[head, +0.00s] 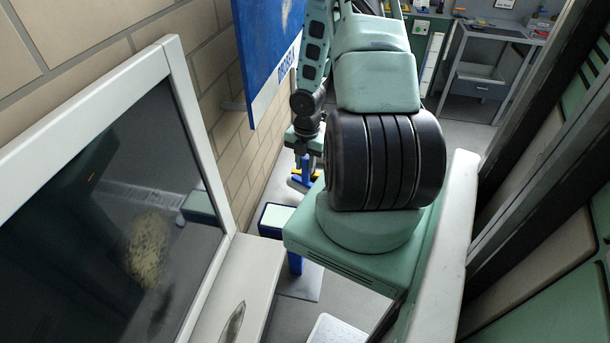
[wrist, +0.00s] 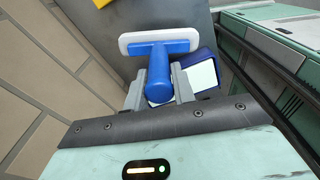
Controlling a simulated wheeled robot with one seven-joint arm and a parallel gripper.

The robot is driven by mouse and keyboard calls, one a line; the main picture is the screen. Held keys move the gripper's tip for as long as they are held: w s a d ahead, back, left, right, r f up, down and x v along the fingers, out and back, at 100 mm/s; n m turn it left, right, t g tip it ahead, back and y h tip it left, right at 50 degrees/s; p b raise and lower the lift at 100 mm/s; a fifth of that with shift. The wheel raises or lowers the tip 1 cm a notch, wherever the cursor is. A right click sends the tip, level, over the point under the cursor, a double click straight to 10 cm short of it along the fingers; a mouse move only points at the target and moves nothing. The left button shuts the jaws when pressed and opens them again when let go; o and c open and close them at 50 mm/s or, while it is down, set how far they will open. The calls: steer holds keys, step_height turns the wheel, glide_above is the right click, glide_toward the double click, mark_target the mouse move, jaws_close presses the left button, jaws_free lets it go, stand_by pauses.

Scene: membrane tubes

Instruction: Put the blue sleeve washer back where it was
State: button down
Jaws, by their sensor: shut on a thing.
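The blue sleeve washer (wrist: 161,66) is in the wrist view, a blue T-shaped handle with a white sleeve along its far edge. My gripper (wrist: 158,90) is shut on its handle, one grey finger on each side. The sleeve end points away from my gripper, over a grey surface. Where the washer was before cannot be told from these frames.
A blue box with a pale top (wrist: 198,76) lies just right of the washer; a similar blue-edged box (head: 274,219) stands low in the head view. A brick wall (head: 226,90) and a hanging blue board (head: 266,50) are on the left. A grey bench (head: 495,32) stands far back right.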

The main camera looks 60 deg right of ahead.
mark_target(305, 183)
steer(key=shift+f, duration=1.9)
steer(key=c, duration=1.2)
jaws_free()
steer(key=shift+o, duration=0.2)
steer(key=shift+r, duration=0.1)
steer(key=r, duration=0.4)
steer(key=r+p, duration=0.1)
steer(key=r, duration=0.3)
steer(key=d+r, duration=0.1)
steer(key=r, duration=0.3)
steer(key=shift+p, duration=0.3)
steer(key=shift+a+f, duration=0.1)
